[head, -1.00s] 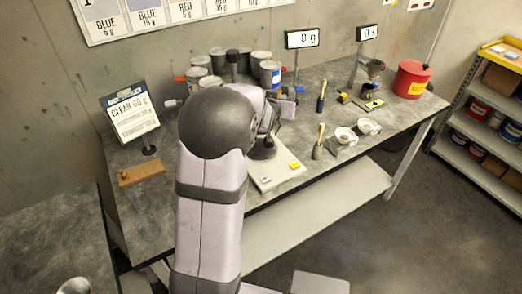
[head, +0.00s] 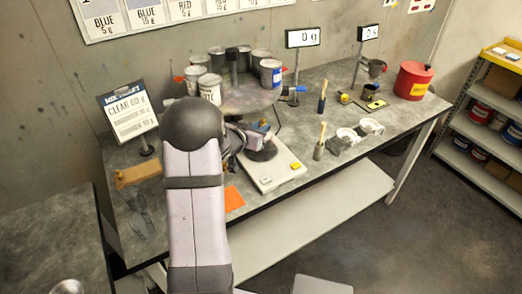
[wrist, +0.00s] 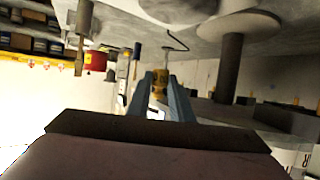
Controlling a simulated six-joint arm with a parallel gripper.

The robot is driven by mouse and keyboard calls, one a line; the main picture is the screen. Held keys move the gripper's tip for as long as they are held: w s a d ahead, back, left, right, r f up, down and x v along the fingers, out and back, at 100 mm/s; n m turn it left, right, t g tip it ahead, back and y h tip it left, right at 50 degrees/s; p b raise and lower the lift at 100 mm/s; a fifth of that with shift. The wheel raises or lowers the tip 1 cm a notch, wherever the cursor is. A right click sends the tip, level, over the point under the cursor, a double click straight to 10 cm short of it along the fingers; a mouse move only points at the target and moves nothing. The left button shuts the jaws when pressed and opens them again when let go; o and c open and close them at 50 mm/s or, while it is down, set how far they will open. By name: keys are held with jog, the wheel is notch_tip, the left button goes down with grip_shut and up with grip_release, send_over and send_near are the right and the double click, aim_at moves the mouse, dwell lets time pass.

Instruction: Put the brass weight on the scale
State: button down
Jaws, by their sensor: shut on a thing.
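My gripper (wrist: 161,82) is shut on the brass weight (wrist: 161,76), which shows as a small yellow-brass piece between the two blue-grey fingers in the wrist view. In the head view my gripper (head: 258,129) is at the back edge of the scale's dark round pan, partly hidden by my arm; the weight cannot be made out there. The scale (head: 279,180) is a pale slab with a yellow and a white button at its front. Its display (head: 302,37) on a post reads 0 g. I cannot tell whether the weight touches the pan.
A round stand (head: 240,100) with several paint cans is behind the scale. A brush in a cup (head: 319,150) and white cups (head: 348,136) stand right of it. A sign (head: 127,108) stands at left. An orange sheet (head: 234,199) lies by the front edge.

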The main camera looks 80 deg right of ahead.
aim_at(260, 154)
jog(key=shift+f+p, duration=1)
jog(key=shift+f, duration=3.9)
jog(key=shift+f, duration=0.1)
jog(key=shift+f, duration=0.15)
jog(key=c, duration=1.6)
grip_release()
jog(key=shift+r, duration=0.25)
jog(key=b+v, duration=0.2)
jog(key=v, duration=1)
jog(key=shift+b, duration=0.35)
